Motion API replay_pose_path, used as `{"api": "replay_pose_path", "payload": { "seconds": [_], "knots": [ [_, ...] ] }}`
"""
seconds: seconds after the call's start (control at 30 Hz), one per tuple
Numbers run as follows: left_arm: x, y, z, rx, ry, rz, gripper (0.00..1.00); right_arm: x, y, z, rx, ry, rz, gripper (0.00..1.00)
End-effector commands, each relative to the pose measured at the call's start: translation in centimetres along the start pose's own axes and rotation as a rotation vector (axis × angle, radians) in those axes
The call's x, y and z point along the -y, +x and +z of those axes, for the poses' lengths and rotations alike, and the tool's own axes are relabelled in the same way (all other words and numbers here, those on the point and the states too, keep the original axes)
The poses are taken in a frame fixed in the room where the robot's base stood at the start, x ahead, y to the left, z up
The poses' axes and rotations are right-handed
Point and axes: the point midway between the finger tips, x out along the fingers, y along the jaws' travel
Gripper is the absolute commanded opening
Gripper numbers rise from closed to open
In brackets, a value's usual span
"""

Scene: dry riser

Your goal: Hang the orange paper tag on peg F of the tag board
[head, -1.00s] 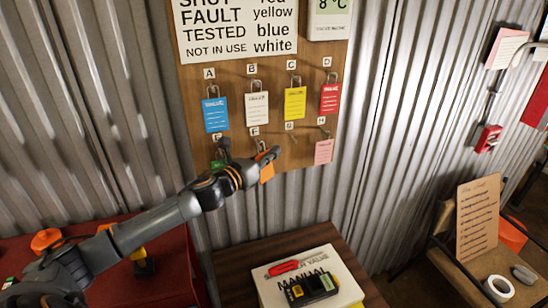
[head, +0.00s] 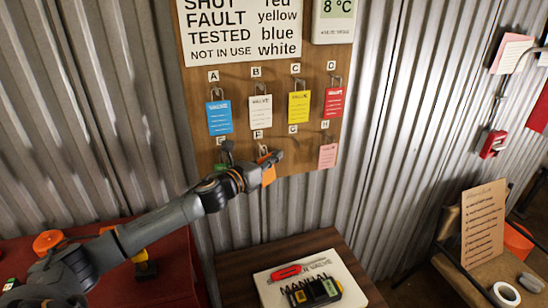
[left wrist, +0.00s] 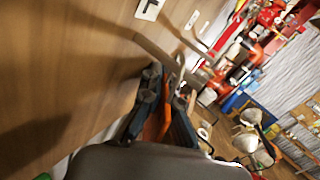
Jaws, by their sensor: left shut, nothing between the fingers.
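The orange paper tag (head: 268,175) is at peg F of the tag board (head: 205,68), partly hidden by my left gripper (head: 274,157). The label F (head: 258,134) shows just above. In the left wrist view the gripper (left wrist: 165,90) is close to the board. Its fingers are shut around the bent metal peg's end (left wrist: 158,50), with the tag's orange edge (left wrist: 163,118) between or just behind them. They appear to grip nothing. Whether the tag's loop is over the peg cannot be told. My right gripper is not in view.
Pegs A to D hold a blue (head: 219,118), white (head: 260,110), yellow (head: 299,106) and red tag (head: 334,102). A pink tag (head: 327,155) hangs at H. Peg G looks bare. A small table with a manual (head: 345,275) stands below; a red cabinet (head: 170,260) is at left.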

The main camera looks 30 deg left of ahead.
Motion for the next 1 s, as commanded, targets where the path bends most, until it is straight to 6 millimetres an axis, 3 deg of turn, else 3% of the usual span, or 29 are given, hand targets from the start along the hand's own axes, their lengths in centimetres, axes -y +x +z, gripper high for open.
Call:
{"api": "replay_pose_path", "payload": {
  "seconds": [0.03,0.17,0.2,0.63,1.0],
  "knots": [
    [0.0,0.0,0.0,0.0,0.0,0.0,0.04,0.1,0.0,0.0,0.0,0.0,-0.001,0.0],
    [0.0,0.0,0.0,0.0,0.0,0.001,0.31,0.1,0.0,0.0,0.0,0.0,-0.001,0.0],
    [0.0,0.0,0.0,0.0,0.0,0.001,0.32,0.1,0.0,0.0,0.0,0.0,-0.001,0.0],
    [-0.1,-0.5,0.0,0.0,0.0,0.002,0.32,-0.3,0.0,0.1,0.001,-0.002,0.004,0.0],
    [0.0,-5.3,-0.3,-0.004,-0.001,0.001,0.32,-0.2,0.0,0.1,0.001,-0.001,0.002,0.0]
  ]
}}
